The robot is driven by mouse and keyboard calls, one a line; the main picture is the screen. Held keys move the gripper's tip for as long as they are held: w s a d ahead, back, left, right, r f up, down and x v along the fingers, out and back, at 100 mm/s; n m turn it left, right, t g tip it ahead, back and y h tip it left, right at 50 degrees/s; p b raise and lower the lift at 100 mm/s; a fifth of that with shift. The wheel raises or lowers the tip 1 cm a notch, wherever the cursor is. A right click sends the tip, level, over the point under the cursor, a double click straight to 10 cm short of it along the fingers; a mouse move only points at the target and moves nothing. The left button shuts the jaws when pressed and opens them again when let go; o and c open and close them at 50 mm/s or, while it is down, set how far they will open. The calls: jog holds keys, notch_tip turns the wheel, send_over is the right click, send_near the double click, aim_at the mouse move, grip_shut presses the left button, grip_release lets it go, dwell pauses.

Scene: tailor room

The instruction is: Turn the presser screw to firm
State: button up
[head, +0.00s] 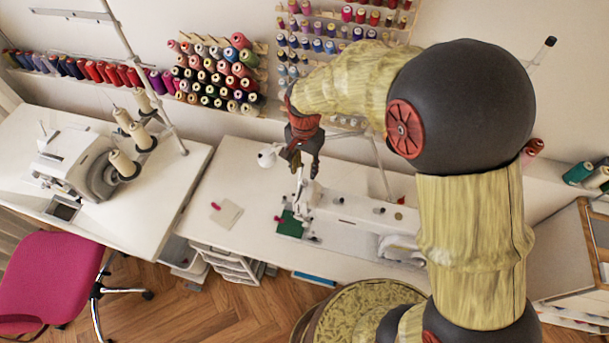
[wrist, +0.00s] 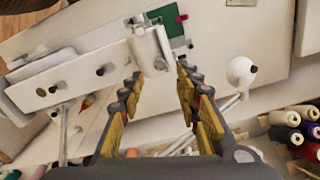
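A white sewing machine (head: 350,207) lies along the right part of the white table, its needle end at the left by a green patch (head: 289,226). In the wrist view the machine (wrist: 75,80) runs from the left to its head end (wrist: 150,50) at upper middle. Small dark knobs (wrist: 101,71) show on it; I cannot tell which is the presser screw. My gripper (head: 304,165) is above and slightly behind the head end. In the wrist view my gripper (wrist: 158,78) is open, its fingers apart with nothing between, pointing toward the head end.
A white lamp-like piece (head: 268,156) stands behind and left of the machine; it also shows in the wrist view (wrist: 241,72). Thread spools (head: 215,70) fill the wall rack. An overlocker (head: 80,160) stands left.

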aim_at(304, 181)
jog(key=shift+r, duration=2.75)
jog(key=s+d+r+n+t+b, duration=0.2)
jog(key=s+d+b, duration=0.3)
jog(key=s, duration=0.5)
jog(key=s+d+r+n+t+b, duration=0.3)
jog(key=s+d+r+n+b, duration=0.1)
jog(key=s+d, duration=0.6)
jog(key=shift+r+n+t+b, duration=0.3)
jog(key=shift+n+b, duration=0.3)
jog(key=shift+b, duration=0.55)
